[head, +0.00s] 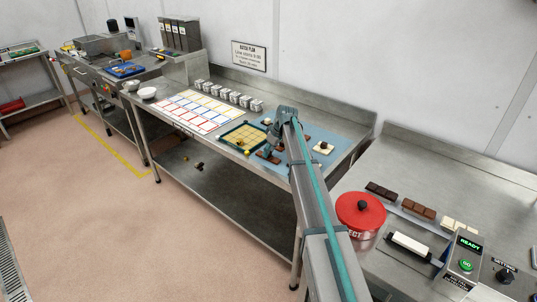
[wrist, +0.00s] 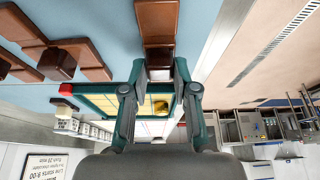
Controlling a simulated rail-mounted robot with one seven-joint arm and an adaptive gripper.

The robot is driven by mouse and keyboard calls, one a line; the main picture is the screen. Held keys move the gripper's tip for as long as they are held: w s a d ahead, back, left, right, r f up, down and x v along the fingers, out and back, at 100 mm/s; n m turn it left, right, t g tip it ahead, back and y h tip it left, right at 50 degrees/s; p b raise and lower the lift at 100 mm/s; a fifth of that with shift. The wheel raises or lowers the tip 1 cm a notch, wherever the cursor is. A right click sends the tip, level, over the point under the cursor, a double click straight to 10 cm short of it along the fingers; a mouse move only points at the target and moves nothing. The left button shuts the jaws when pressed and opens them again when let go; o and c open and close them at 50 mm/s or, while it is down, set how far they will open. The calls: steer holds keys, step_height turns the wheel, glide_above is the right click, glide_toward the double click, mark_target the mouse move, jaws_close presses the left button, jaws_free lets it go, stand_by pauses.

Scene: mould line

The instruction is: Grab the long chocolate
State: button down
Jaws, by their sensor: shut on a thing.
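The long chocolate (wrist: 157,22) is a narrow brown bar in the wrist view, running up from my gripper (wrist: 159,72). The two fingertips are shut on its near end, one on each side. In the head view my gripper (head: 266,153) is low over the blue mat (head: 300,132), and a brown piece (head: 272,158) shows beside it. My arm hides part of the mat there. Whether the bar is touching the mat or lifted is hard to tell.
Brown chocolate pieces (wrist: 62,64) lie left in the wrist view. A green-edged tray with yellow cells (head: 242,136) stands left of the mat. A cream piece with a dark top (head: 323,147) lies right of my arm. A red-lidded pot (head: 361,212) stands front right.

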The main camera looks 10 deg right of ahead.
steer(key=shift+r, duration=0.15)
steer(key=shift+r, duration=0.25)
steer(key=shift+r+b, duration=0.5)
steer(key=shift+r, duration=0.4)
steer(key=s+d+r+b, duration=0.3)
steer(key=s+r+b, duration=0.2)
steer(key=s+r, duration=0.65)
step_height(320, 180, up, 6)
steer(key=s+p, duration=0.2)
steer(key=p, duration=0.2)
steer(key=shift+s+f, duration=0.1)
